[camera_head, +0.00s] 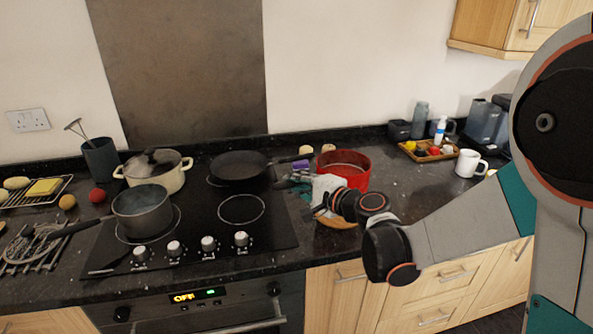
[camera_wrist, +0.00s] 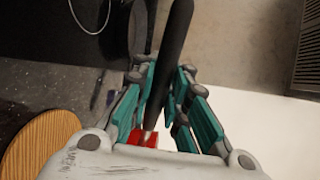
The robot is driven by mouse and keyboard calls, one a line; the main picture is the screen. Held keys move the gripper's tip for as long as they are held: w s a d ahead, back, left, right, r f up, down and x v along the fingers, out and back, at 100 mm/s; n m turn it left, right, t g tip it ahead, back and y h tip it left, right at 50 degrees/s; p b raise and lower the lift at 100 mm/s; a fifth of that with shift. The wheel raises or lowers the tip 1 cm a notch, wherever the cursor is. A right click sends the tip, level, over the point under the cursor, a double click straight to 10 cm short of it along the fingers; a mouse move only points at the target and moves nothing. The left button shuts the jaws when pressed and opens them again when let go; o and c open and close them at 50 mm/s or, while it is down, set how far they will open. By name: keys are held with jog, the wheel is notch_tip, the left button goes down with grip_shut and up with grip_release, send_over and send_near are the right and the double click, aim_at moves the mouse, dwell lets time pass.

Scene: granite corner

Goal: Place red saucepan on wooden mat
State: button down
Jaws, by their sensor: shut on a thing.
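The red saucepan (camera_head: 343,163) is at the back of the counter, right of the hob, with my wrist in front of its lower part. A bit of red saucepan (camera_wrist: 142,138) shows between my fingers in the wrist view. My gripper (camera_head: 300,188) is shut on the saucepan's dark handle (camera_wrist: 174,45), which runs between the teal fingers (camera_wrist: 160,95). The round wooden mat (camera_wrist: 38,140) is at lower left in the wrist view. In the head view, its edge (camera_head: 340,222) shows below my wrist. I cannot tell whether the pan touches the counter.
The black hob (camera_head: 262,232) left of my gripper holds a frying pan (camera_head: 238,165), a grey saucepan (camera_head: 142,208) and a cream pot (camera_head: 153,178). A purple item (camera_head: 300,164) is near the red pan. A wooden tray (camera_head: 428,157) and white mug (camera_head: 467,163) stand right.

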notch_tip(320, 180, down, 9)
jog(key=b, duration=0.3)
jog(key=shift+r, duration=0.15)
jog(key=c, duration=1.5)
grip_release()
jog(key=shift+c, duration=0.2)
jog(key=shift+s+r, duration=0.1)
jog(key=p+v, duration=0.2)
jog(key=v, duration=1)
jog(key=s+d+r+n+g+h, duration=0.2)
jog(key=s+d+n+h, duration=0.3)
jog(key=s, duration=0.6)
jog(key=s+d+r+n+g+h, duration=0.2)
jog(key=s+d+n+h, duration=0.4)
jog(key=s+d, duration=0.4)
jog(key=shift+s+r+g, duration=0.3)
jog(key=shift+s+r, duration=0.2)
jog(key=shift+r, duration=0.05)
